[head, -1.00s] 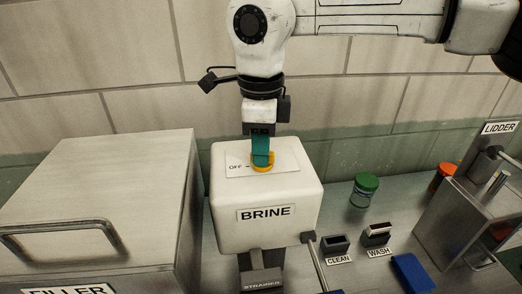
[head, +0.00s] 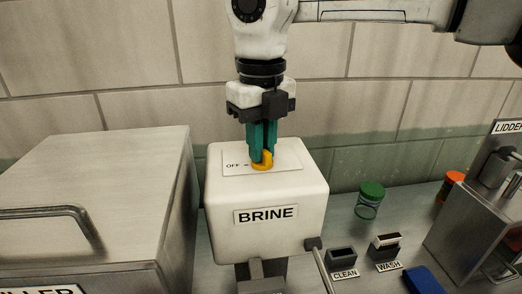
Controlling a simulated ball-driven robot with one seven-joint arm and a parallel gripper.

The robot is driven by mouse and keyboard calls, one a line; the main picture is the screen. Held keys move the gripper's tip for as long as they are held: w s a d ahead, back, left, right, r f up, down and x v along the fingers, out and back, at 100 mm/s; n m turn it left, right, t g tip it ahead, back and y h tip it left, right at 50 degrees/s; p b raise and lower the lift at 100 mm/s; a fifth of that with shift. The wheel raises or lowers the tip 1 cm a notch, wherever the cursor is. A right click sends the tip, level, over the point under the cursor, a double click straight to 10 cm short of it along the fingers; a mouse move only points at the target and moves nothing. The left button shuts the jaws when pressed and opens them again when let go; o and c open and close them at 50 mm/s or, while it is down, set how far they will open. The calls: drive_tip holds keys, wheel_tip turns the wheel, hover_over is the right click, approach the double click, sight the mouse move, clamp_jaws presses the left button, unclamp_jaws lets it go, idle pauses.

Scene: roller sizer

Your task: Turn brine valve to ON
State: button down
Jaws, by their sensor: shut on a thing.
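The white brine box (head: 266,190) stands in the middle of the head view, with a BRINE label on its front. On its top is a pale plate (head: 288,158) with the word OFF at its left. The yellow valve handle (head: 263,161) sits on this plate, to the right of OFF. My gripper (head: 262,153) points down from above with teal fingers, shut on the yellow handle. The fingers hide part of the handle and the plate behind it. Any ON marking is not visible.
A large metal filler box (head: 95,195) stands close on the left. To the right are a green-lidded jar (head: 369,200), the CLEAN holder (head: 342,257), the WASH holder (head: 385,247), a blue item (head: 424,280) and the metal lidder (head: 480,215). A tiled wall is behind.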

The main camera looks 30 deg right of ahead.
drive_tip(key=m+b, duration=0.2)
drive_tip(key=m, duration=0.3)
drive_tip(key=shift+m, duration=0.3)
idle(0.4)
drive_tip(key=c, duration=1.1)
unclamp_jaws()
drive_tip(key=shift+c, duration=0.2)
drive_tip(key=shift+r, duration=0.1)
wheel_tip(320, 180, up, 11)
drive_tip(key=p, duration=0.8)
drive_tip(key=shift+f, duration=0.25)
